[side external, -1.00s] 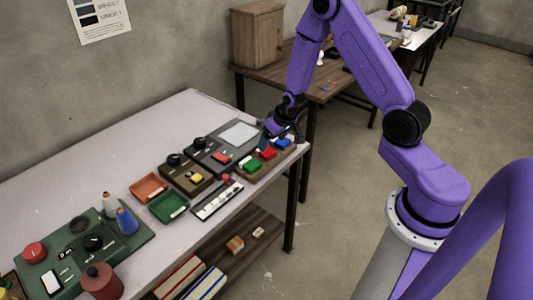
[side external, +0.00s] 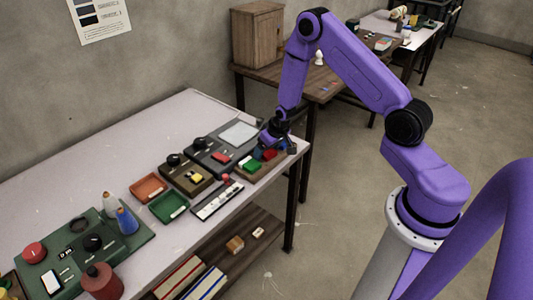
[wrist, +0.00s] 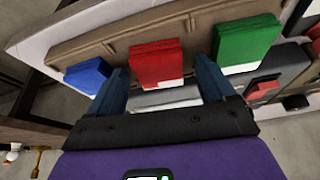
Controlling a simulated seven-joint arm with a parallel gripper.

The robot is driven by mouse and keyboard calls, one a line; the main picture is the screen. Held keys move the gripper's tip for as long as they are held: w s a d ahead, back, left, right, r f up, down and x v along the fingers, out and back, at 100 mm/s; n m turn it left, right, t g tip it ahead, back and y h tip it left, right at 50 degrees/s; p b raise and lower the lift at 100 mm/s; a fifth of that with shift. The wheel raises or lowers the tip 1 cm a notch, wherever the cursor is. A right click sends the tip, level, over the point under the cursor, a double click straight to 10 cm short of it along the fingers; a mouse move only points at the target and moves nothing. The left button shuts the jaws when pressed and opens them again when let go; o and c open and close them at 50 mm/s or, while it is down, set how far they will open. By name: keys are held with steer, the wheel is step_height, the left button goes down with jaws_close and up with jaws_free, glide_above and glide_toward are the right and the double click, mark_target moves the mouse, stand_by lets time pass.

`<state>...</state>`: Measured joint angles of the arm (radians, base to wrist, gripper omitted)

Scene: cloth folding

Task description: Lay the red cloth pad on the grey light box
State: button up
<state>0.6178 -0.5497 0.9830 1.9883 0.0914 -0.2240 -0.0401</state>
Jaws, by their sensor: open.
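The red cloth pad (wrist: 157,62) rests on a brown tray, with a white patch at its lower edge. It also shows in the side external view (side external: 269,154), close beneath my gripper. My gripper (wrist: 161,72) is open, its two blue fingers on either side of the red pad in the wrist view; I cannot tell if they touch it. The grey light box (side external: 207,158) lies just left of the tray, with a pale panel (side external: 238,133) on top.
The brown tray (wrist: 115,45) also holds a blue pad (wrist: 88,75) and a green pad (wrist: 247,42) on either side of the red one. A dark box with a yellow button (side external: 187,174), green and orange trays and a white strip stand farther left. The table edge is close by.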

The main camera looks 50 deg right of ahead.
steer(key=c, duration=1.2)
steer(key=shift+r, duration=0.1)
steer(key=shift+r, duration=0.8)
steer(key=shift+s+a+r, duration=0.45)
steer(key=shift+s+r, duration=1.4)
steer(key=shift+s, duration=0.4)
steer(key=shift+s+a+r, duration=0.5)
steer(key=shift+s+r, duration=1.4)
steer(key=shift+s, duration=0.4)
steer(key=shift+s+a+r, duration=0.45)
steer(key=shift+s+r, duration=1.4)
steer(key=shift+s, duration=0.4)
